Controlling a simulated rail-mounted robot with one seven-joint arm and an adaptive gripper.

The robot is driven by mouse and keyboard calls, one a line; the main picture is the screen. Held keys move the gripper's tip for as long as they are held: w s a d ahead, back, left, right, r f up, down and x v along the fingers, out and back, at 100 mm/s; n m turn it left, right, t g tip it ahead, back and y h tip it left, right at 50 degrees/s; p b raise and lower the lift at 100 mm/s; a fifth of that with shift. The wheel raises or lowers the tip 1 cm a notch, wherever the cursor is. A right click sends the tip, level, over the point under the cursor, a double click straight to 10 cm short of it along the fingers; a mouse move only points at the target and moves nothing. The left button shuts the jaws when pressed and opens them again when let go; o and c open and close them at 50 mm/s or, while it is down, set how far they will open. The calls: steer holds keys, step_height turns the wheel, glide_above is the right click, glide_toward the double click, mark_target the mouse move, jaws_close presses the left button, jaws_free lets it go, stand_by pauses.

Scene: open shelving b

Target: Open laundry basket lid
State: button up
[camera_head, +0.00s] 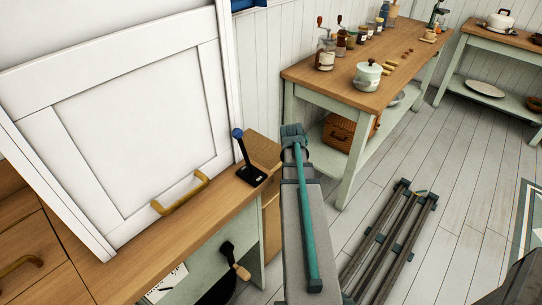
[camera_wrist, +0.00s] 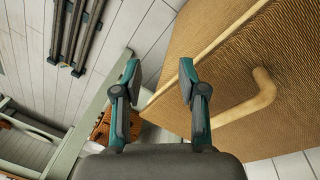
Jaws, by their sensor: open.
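The laundry basket is a tall tan wicker box; in the head view its top (camera_head: 265,150) shows between the counter's end and my arm. In the wrist view its woven surface (camera_wrist: 225,50) fills the right side, with a pale wooden strip along it and a curved wooden handle (camera_wrist: 250,103) standing out. The lid looks shut, as no gap shows. My gripper (camera_wrist: 160,68) is open and empty, with its two teal-grey fingers apart. It is near the strip, left of the handle; contact cannot be told. My arm hides part of the basket in the head view, where the fingers do not show.
A wooden counter (camera_head: 140,262) with a white panel and a black blue-knobbed lever stand (camera_head: 250,172) is left of the basket. A green table (camera_head: 352,62) with jars and a pot (camera_head: 368,75) stands behind. Dark rails (camera_head: 392,240) lie on the floor at right.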

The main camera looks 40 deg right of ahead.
mark_target(275, 168)
steer(key=w+a+r+m+t+y+p, duration=0.25)
steer(key=w+r+m, duration=0.45)
steer(key=r, duration=0.4)
steer(key=shift+m+t+h, duration=0.25)
steer(key=shift+m, duration=0.05)
steer(key=f, duration=0.3)
steer(key=w+f, duration=0.1)
steer(key=f, duration=0.2)
steer(key=w+f, duration=0.1)
steer(key=f, duration=0.3)
steer(key=shift+w+a+p, duration=0.15)
steer(key=shift+a+p, duration=0.1)
steer(key=shift+p, duration=0.15)
jaws_close()
